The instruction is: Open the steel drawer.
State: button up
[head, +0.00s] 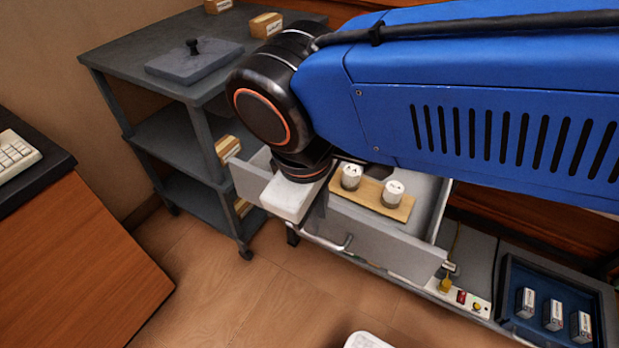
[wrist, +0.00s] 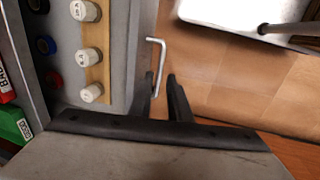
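The grey steel drawer (head: 385,243) stands pulled out, with its inside showing in the head view. Its bar handle (head: 347,243) is on the front face and also shows in the wrist view (wrist: 162,58). In the wrist view my gripper (wrist: 161,85) has its two dark fingers apart, with the lower end of the handle between them. I cannot tell whether they touch it. In the head view the fingers are hidden; the pale gripper body is over the drawer's left front corner. A wooden strip (wrist: 93,63) with white knobs (wrist: 85,11) lies in the drawer.
A dark shelf cart (head: 150,75) stands at left, bearing a grey lidded plate (head: 190,65) and wooden blocks (head: 266,25). Open wooden floor (head: 260,290) lies in front.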

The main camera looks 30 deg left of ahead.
notch_tip(320, 180, up, 10)
jog(key=s, duration=0.2)
jog(key=shift+r, duration=0.2)
dwell(0.4)
jog(key=w+d+f+m+y, duration=0.15)
jog(key=w+d+m, duration=0.25)
jog(key=w+d, duration=0.6)
jog(key=w+d+f+m+h, duration=0.1)
jog(key=w+d+f+m, duration=0.25)
jog(key=w+d, duration=0.65)
jog(key=s+d+f+m+t, duration=0.1)
jog(key=s+d+f+m, duration=0.1)
jog(key=d, duration=0.6)
jog(key=s+d+f+m, duration=0.2)
jog(key=d+f+m, duration=0.2)
jog(key=d, duration=0.5)
jog(key=s+d+f+m+t, duration=0.1)
jog(key=d+f+m, duration=0.3)
jog(key=d, duration=0.5)
jog(key=shift+s+m+t, duration=0.3)
jog(key=shift+s+m, duration=0.25)
jog(key=shift+s, duration=0.05)
